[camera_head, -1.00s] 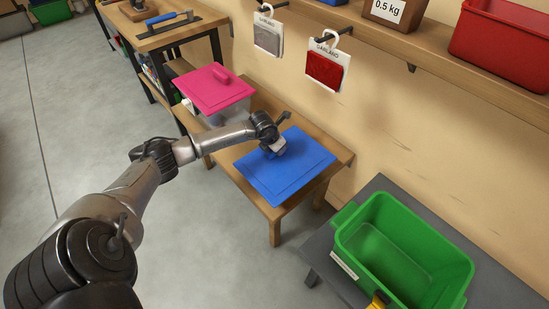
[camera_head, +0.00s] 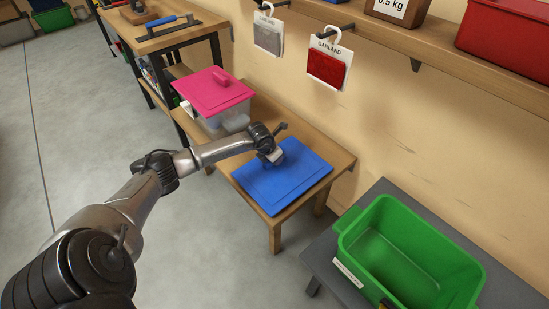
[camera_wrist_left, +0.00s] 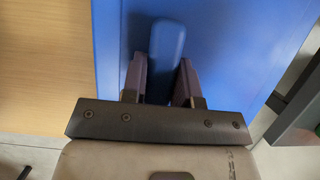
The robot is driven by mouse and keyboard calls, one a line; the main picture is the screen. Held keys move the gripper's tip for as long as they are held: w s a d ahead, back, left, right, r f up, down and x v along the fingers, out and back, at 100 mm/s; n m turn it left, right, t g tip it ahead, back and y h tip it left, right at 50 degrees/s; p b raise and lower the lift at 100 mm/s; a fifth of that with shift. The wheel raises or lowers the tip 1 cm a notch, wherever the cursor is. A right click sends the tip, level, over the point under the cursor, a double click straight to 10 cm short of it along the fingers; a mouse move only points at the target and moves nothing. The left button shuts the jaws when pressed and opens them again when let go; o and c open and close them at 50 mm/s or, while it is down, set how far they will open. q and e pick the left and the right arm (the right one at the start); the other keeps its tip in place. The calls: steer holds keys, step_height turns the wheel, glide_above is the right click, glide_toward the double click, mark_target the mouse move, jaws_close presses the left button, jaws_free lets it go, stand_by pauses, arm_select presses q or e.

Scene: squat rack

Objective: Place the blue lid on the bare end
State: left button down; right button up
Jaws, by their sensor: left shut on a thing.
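The blue lid (camera_head: 283,178) is a flat blue panel over the near end of the low wooden table (camera_head: 335,151). It lies level there; I cannot tell whether it touches the wood. My left gripper (camera_head: 273,155) is above its middle. In the left wrist view, the fingers of the left gripper (camera_wrist_left: 163,80) are on both sides of the lid's rounded blue handle (camera_wrist_left: 167,45) and shut on it. A pink lid (camera_head: 211,93) with a pink handle sits on a clear box (camera_head: 233,117) at the table's far end. My right gripper is not in view.
A green crate (camera_head: 345,236) stands on a dark grey table (camera_head: 510,291) at the right. A wall shelf (camera_head: 440,45) with hanging packets, one red (camera_head: 327,71), runs above. A workbench (camera_head: 157,41) stands behind. Open floor (camera_head: 85,130) lies left.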

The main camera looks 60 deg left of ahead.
arm_select(q)
steer(key=c, duration=0.9)
jaws_free()
